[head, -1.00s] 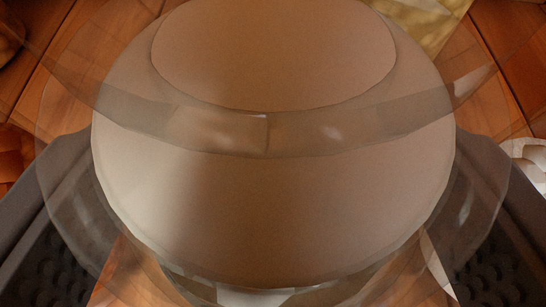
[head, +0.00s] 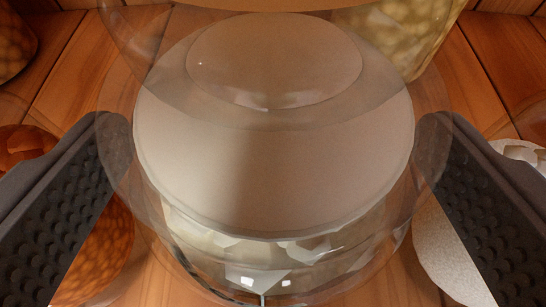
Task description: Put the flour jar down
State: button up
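The flour jar (head: 275,170) is a clear glass jar with pale beige contents and fills the middle of the head view. It appears to stand upright on the wooden surface, though its base is partly hidden by the glass and contents. My gripper (head: 273,135) is open. Its two dark, dimpled fingers lie to the left and right of the jar, with their tips overlapping the outer glass outline. I see no finger pressed on the pale contents' side, and a gap shows beside each finger.
A jar with orange contents (head: 95,265) is close at left, behind the left finger. A jar with white contents (head: 445,255) is close at right. A jar with yellow-green contents (head: 425,40) stands behind, and a brown one (head: 12,45) at upper left. Bare wood (head: 470,70) shows between them.

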jog(key=s+r+t+b, duration=0.1)
jog(key=s+r, duration=0.2)
jog(key=s, duration=0.9)
jog(key=s+r+t+b, duration=0.1)
jog(key=s+r, duration=0.3)
jog(key=s, duration=0.8)
jog(key=shift+s+d+r, duration=0.2)
jog(key=shift+s, duration=0.15)
jog(key=shift+f+b, duration=0.1)
jog(key=shift+b, duration=0.2)
notch_tip(320, 180, down, 13)
jog(key=b, duration=1.3)
jog(key=shift+f, duration=0.15)
